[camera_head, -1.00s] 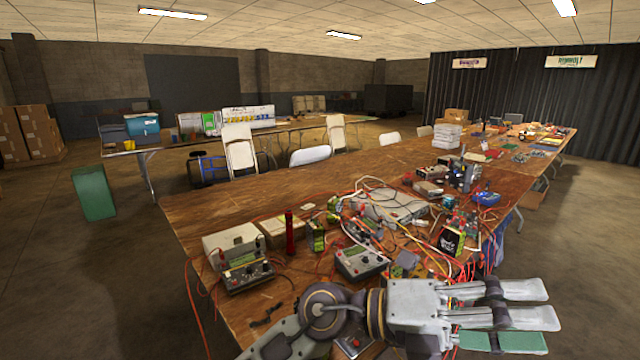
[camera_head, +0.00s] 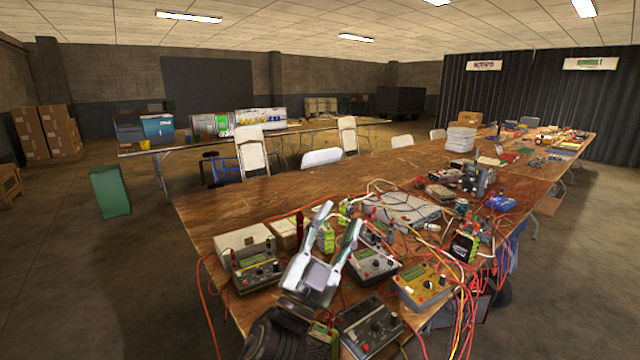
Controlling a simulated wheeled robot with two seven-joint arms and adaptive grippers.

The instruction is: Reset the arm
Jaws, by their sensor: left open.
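My left gripper (camera_head: 335,232) is over the near end of the wooden table, with its arm coming up from the bottom of the view. Its two pale fingers point up and away from me and stand apart, with nothing visible between them but the clutter on the table behind. The gripper hides part of the table and some of the devices there. My right arm and gripper do not show.
The long wooden table (camera_head: 228,205) is crowded near me with a grey meter (camera_head: 257,272), a yellow meter (camera_head: 422,287), a dark meter (camera_head: 372,328) and loose red wires. A green bin (camera_head: 110,192) stands on open floor at left.

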